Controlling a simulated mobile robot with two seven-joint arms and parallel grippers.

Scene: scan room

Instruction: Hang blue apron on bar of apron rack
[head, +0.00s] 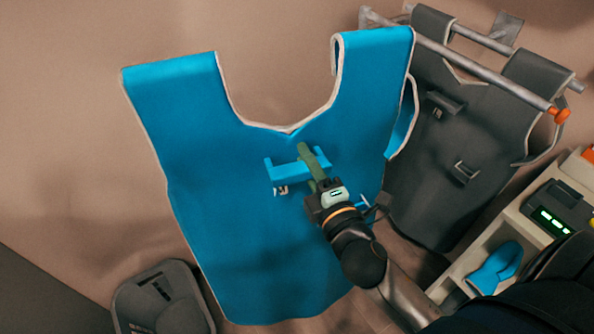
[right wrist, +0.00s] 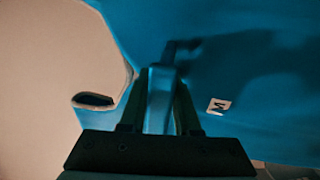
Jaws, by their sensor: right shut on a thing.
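The blue apron (head: 215,170) hangs in the air in the left half of the head view, with pale edging and two shoulder straps at the top. My right gripper (head: 311,163) is shut on the blue handle (head: 284,171) on its front. In the right wrist view the fingers (right wrist: 158,100) close around this handle, and the blue fabric (right wrist: 250,60) fills most of the picture. The apron rack's bar (head: 470,62) is at the upper right, with an orange end knob (head: 559,115). The apron's right strap is near the bar's left part; I cannot tell whether they touch. My left gripper is not in view.
A dark grey apron (head: 455,150) hangs on the rack at the right. A pale console (head: 520,225) with a green display and a blue item (head: 496,268) stands at the lower right. A dark grey panel (head: 160,300) is at the lower left.

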